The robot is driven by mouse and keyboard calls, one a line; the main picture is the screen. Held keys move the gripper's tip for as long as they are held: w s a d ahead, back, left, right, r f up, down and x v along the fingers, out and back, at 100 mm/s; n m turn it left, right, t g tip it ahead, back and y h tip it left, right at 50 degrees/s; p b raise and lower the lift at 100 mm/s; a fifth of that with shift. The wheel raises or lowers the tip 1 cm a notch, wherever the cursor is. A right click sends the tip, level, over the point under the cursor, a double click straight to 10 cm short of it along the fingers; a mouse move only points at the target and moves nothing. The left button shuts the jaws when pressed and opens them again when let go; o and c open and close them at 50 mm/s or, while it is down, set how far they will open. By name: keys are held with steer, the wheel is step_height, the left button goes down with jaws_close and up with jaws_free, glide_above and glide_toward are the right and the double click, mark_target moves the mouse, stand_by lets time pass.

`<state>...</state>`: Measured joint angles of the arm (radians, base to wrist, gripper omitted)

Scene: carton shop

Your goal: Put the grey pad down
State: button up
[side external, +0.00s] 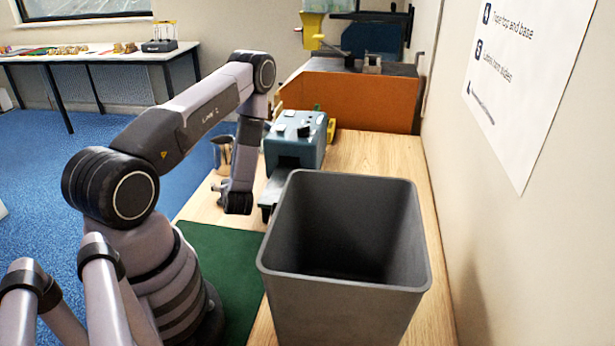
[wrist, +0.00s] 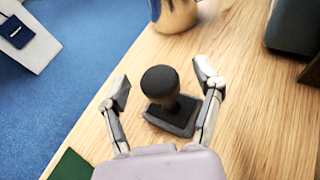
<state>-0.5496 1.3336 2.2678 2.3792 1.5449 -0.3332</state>
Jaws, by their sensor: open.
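A dark grey pad (wrist: 178,118) with a rectangular base and a round dark knob (wrist: 159,80) stands upright on the wooden bench in the wrist view. My gripper (wrist: 164,84) is open, with one finger on each side of the knob and a visible gap to both. Nothing is held between the fingers. In the side view my gripper (side external: 219,188) is small and low over the bench, left of the blue-grey machine; I cannot make out the pad there.
A shiny metal cup (wrist: 175,14) stands beyond the pad. A blue-grey machine (side external: 296,142) and a large grey bin (side external: 340,310) stand on the bench (side external: 375,152). A green mat (side external: 228,262) lies in front. The bench edge runs along the left.

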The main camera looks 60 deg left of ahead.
jaws_close()
stand_by(0.3)
